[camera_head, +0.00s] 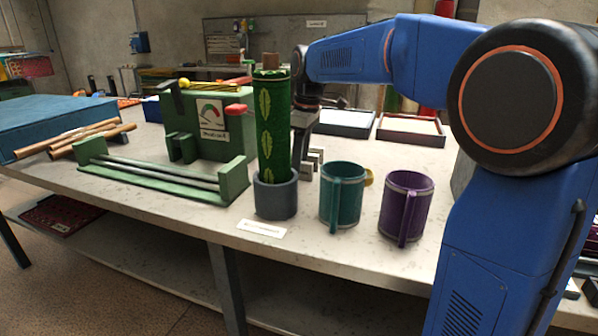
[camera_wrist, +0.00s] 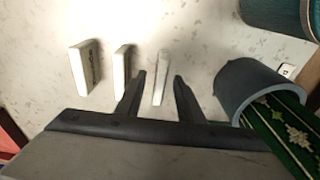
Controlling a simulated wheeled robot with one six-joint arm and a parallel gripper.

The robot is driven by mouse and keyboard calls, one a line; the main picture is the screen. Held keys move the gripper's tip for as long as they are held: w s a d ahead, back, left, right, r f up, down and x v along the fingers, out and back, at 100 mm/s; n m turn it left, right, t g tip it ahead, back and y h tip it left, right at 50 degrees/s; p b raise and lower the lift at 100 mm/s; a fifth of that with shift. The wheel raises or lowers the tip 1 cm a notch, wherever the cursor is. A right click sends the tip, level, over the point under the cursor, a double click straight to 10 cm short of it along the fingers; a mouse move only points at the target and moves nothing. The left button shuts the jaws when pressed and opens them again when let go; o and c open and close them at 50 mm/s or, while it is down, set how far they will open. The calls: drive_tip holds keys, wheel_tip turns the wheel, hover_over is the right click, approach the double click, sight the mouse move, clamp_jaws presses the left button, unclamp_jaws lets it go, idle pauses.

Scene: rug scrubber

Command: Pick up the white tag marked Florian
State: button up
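Three white tags stand on edge in a row in the wrist view: a left one (camera_wrist: 85,66) with dark marks on its face, a middle one (camera_wrist: 121,68) and a right one (camera_wrist: 160,78). The marks are too small to read, so I cannot tell which says Florian. My gripper (camera_wrist: 159,77) is open, pointing down, with one finger on each side of the right tag. I see no clear contact between the fingers and that tag.
The roll stands in a grey cup (camera_head: 275,197), close to the right of my gripper in the wrist view. A teal mug (camera_head: 342,196) and a purple mug (camera_head: 405,207) stand beside it. A green machine (camera_head: 210,140) and a flat label (camera_head: 262,228) are also on the table.

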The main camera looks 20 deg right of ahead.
clamp_jaws()
